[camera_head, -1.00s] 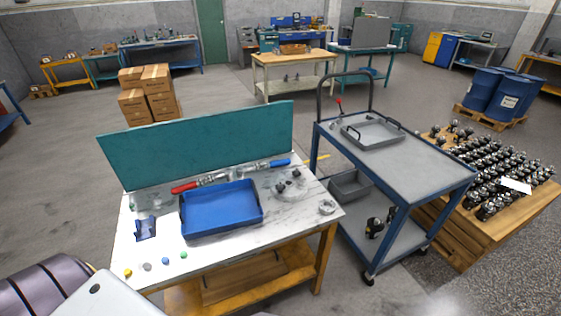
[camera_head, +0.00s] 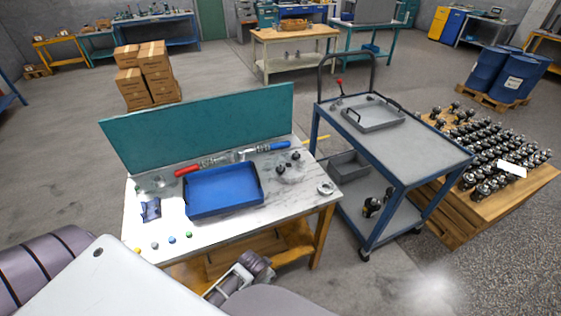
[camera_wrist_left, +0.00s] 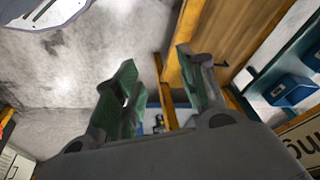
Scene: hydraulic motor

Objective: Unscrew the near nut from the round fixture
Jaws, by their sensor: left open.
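The round fixture (camera_head: 290,168) is a pale disc at the right end of the marble-topped workbench. Two small dark nuts stand on it, the near nut (camera_head: 280,169) towards the front left and the far nut (camera_head: 296,156) behind it to the right. My left gripper (camera_head: 238,272) is low in front of the bench's front edge, well apart from the fixture. In the left wrist view its two green-grey fingers (camera_wrist_left: 158,75) are spread with nothing between them. The fixture cannot be made out in that view. My right gripper does not show.
A blue tray (camera_head: 222,210) fills the bench's middle, with red- and blue-handled tools (camera_head: 230,158) behind it. A metal ring (camera_head: 326,188) lies right of the fixture. A teal panel (camera_head: 200,125) closes the back. A blue cart (camera_head: 425,150) stands close on the right.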

